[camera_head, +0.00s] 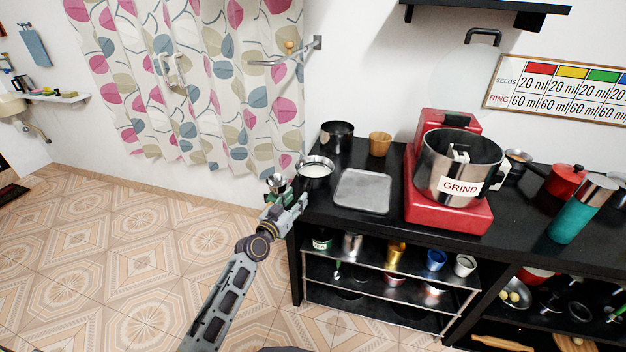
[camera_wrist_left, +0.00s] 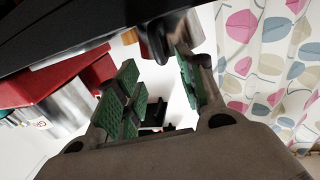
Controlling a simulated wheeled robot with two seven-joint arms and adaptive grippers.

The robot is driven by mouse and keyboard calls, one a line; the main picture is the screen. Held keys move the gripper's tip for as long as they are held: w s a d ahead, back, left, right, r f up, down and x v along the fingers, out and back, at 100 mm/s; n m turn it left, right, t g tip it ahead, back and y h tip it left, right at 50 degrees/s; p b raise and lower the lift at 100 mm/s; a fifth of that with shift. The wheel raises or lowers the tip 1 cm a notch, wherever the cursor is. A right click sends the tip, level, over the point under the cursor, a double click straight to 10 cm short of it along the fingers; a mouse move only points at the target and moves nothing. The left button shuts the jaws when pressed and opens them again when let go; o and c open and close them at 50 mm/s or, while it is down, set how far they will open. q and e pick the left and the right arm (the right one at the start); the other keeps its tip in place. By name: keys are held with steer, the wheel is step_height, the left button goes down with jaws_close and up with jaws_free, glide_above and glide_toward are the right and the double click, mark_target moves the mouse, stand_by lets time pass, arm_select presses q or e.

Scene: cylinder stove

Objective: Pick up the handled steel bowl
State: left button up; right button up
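A round steel bowl (camera_head: 315,168) with a pale inside sits on the black counter near its left end. A smaller steel piece (camera_head: 276,183) shows just above my left gripper; I cannot tell whether it is a separate vessel or touches the fingers. My left gripper (camera_head: 283,202) is at the counter's left edge, below and left of the round bowl. In the left wrist view its green-padded fingers (camera_wrist_left: 160,88) stand apart. A grey-brown shiny part (camera_wrist_left: 155,42) shows near the fingertips, mostly cut off by the dark counter. My right gripper is not in view.
On the counter (camera_head: 330,207) are a dark pot (camera_head: 337,135), a brown cup (camera_head: 380,144), a grey tray (camera_head: 362,191) and a red grinder (camera_head: 448,212). Shelves below hold several cups. A patterned curtain (camera_head: 200,80) hangs behind; the floor at left is clear.

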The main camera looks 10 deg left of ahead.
mark_target(305, 190)
arm_select(q)
steer(key=shift+w, duration=0.15)
steer(key=shift+f+x, duration=0.15)
steer(key=shift+x, duration=0.75)
steer(key=shift+f+x, duration=0.15)
steer(key=shift+x, duration=0.75)
steer(key=shift+w+d, duration=0.15)
steer(key=shift+w, duration=0.5)
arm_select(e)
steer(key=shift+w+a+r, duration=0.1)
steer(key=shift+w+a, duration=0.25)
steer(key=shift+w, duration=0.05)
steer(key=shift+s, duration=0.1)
arm_select(q)
jaws_close()
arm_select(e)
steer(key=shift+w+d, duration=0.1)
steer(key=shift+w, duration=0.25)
